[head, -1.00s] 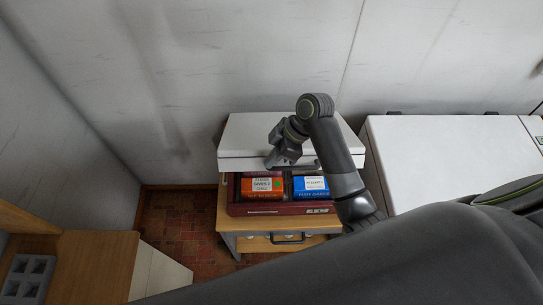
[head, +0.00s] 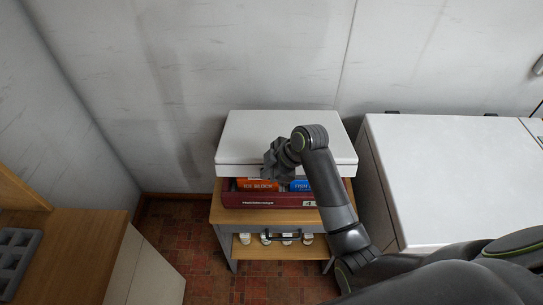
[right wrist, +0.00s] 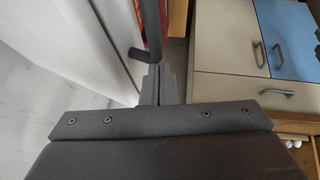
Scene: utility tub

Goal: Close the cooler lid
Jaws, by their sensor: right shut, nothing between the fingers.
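The cooler in the head view has a dark red body (head: 262,200) and a white lid (head: 258,135). The lid is partly down, with a gap at the front. Through the gap I see part of an orange ice block (head: 258,185) and a blue pack (head: 301,186). My right gripper (head: 275,160) is shut and empty at the lid's front edge, over its top; I cannot tell whether it touches. In the right wrist view its fingers (right wrist: 159,85) are together beside a white surface. My left gripper is not in view.
The cooler stands on a wooden-topped cart (head: 230,217) with a lower shelf. A large white chest (head: 450,165) is close on the right. A wooden counter (head: 85,250) is at the left, with tiled floor (head: 175,245) between. A wall is behind.

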